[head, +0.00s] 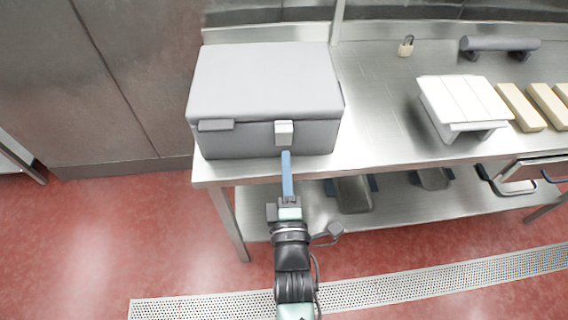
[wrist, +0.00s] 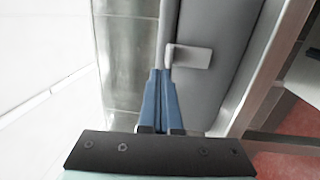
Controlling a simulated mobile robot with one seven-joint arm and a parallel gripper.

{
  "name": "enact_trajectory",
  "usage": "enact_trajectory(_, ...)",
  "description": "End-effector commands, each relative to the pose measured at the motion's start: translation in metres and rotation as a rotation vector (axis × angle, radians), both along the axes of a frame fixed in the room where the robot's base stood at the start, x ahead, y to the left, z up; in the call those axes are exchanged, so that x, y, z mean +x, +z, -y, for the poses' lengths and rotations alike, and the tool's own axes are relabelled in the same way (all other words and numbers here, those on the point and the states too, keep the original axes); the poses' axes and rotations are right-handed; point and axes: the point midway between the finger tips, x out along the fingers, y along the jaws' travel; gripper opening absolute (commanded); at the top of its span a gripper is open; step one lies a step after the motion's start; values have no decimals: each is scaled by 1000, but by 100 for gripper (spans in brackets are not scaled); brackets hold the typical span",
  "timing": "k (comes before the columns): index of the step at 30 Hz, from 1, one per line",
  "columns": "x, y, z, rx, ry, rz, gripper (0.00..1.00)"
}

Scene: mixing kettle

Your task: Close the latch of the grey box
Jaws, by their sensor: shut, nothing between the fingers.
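The grey box (head: 265,80) stands on the left end of the steel table with its lid down. Its pale latch (head: 284,133) is on the front face, at the seam right of the middle. In the wrist view the latch (wrist: 190,56) shows as a small light tab on the grey box face (wrist: 215,88). My gripper (head: 286,154) has blue fingers shut together and empty, with the tips just below the latch in the head view. In the wrist view the fingertips (wrist: 159,72) lie beside the latch's end. I cannot tell whether they touch it, or whether the latch is fastened.
A darker grey tab (head: 215,125) is on the box front, left of the latch. A padlock-like item (head: 406,46), a white slatted block (head: 462,105) and yellowish bars (head: 521,108) are on the table (head: 375,80) to the right. Dark pans are on the lower shelf.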

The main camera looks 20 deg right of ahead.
Motion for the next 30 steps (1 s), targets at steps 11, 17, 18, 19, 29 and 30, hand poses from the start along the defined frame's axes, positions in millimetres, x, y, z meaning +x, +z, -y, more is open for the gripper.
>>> enact_trajectory(11, -65, -4, -23, 1, 0, -5, 0)
enact_trajectory(17, -81, -2, -28, 0, 0, -4, 0)
enact_trajectory(18, -82, -2, -29, 0, 1, -3, 0)
enact_trajectory(19, -83, -2, -29, 0, 0, -3, 0)
enact_trajectory(29, -77, 8, -28, 14, 7, 19, 0)
enact_trajectory(30, -71, 18, -27, 31, 16, 40, 0)
